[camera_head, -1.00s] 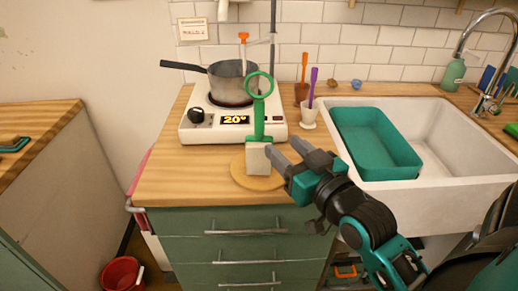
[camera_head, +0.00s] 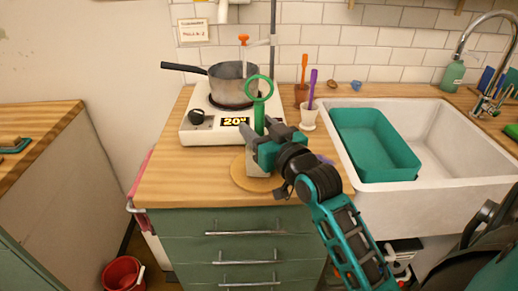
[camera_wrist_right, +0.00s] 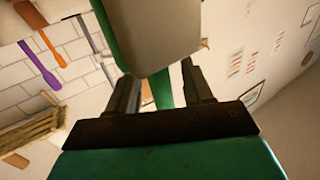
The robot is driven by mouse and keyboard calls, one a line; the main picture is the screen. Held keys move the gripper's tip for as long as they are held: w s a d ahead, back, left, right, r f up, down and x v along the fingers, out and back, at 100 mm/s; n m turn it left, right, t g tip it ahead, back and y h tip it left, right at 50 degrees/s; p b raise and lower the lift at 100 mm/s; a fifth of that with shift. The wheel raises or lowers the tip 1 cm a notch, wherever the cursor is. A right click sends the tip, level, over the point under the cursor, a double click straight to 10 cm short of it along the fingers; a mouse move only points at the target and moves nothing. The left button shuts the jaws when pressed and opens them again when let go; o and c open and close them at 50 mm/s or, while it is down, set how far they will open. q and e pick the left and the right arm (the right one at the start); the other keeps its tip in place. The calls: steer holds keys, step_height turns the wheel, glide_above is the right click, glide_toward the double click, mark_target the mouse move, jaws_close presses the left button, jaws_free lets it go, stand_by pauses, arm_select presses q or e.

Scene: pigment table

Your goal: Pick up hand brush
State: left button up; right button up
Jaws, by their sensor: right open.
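The hand brush (camera_head: 259,112) stands upright on a round wooden board (camera_head: 243,184) near the counter's front edge. It has a green handle with a ring on top and a pale block at the bottom, partly hidden by my gripper. My right gripper (camera_head: 256,132) is open at the lower handle, its fingers reaching in from the right. In the right wrist view the fingers of the gripper (camera_wrist_right: 160,90) lie on either side of the green handle, and the pale block (camera_wrist_right: 155,30) fills the top middle. Contact cannot be told. My left gripper is not in view.
Behind the brush is a hot plate (camera_head: 215,130) with a pot (camera_head: 228,84) on it. Cups with orange and purple tools (camera_head: 308,115) stand to the right. A teal basin (camera_head: 375,150) sits in the white sink (camera_head: 450,165). The counter left of the board is clear.

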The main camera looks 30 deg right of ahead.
jaws_close()
stand_by(0.4)
